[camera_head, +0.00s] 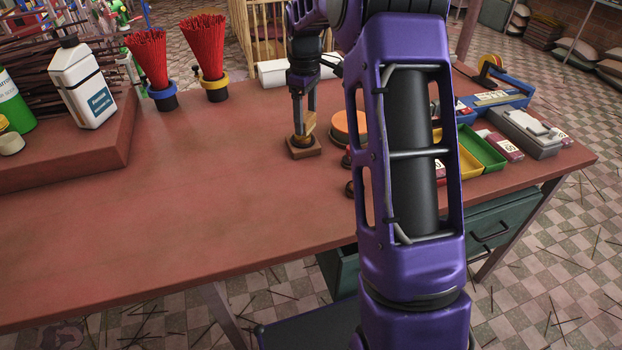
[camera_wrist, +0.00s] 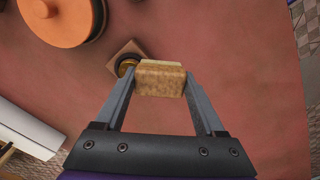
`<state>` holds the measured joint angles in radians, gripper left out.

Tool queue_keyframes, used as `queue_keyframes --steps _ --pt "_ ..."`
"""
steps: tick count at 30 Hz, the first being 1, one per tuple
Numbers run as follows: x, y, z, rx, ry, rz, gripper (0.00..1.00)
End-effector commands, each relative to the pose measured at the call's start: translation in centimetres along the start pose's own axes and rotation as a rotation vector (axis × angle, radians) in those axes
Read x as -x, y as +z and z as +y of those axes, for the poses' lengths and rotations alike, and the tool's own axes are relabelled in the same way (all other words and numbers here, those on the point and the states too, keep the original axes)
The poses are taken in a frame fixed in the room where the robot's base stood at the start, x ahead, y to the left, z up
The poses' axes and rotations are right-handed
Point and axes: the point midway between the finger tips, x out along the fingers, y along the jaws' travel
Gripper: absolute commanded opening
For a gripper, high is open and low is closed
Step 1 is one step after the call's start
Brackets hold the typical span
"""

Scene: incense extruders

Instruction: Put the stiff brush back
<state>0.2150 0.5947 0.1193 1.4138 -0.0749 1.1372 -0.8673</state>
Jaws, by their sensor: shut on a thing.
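My gripper (camera_head: 304,118) is shut on a tan wooden block, which looks like the stiff brush (camera_head: 309,124). In the wrist view, the brush (camera_wrist: 160,78) sits between the two grey fingers of my gripper (camera_wrist: 161,85), with a paler strip along its far edge. No bristles can be made out. A small square wooden base (camera_head: 304,153) with a dark and brass round fitting is on the table just below the brush. In the wrist view, this base (camera_wrist: 121,50) shows partly behind the brush, up and to the left. I cannot tell whether brush and base touch.
An orange round thing (camera_head: 349,126) stands right of the base, partly hidden by my arm. Yellow and green trays (camera_head: 482,149) and a grey box (camera_head: 527,133) are farther right. Red stick bundles (camera_head: 207,50) and a white bottle (camera_head: 83,84) stand left. The table's left front (camera_head: 170,200) is clear.

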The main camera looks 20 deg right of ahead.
Motion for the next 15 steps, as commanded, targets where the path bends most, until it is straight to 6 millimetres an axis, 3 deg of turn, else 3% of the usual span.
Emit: queue_keyframes --steps 4,10,15 --pt "-0.9 1.8 -1.6 -0.006 0.0 0.001 0.2" --pt "-1.6 2.8 -2.5 -0.009 -0.002 0.002 0.2" --pt "-4.5 2.9 -2.6 -0.008 -0.003 0.002 0.2"
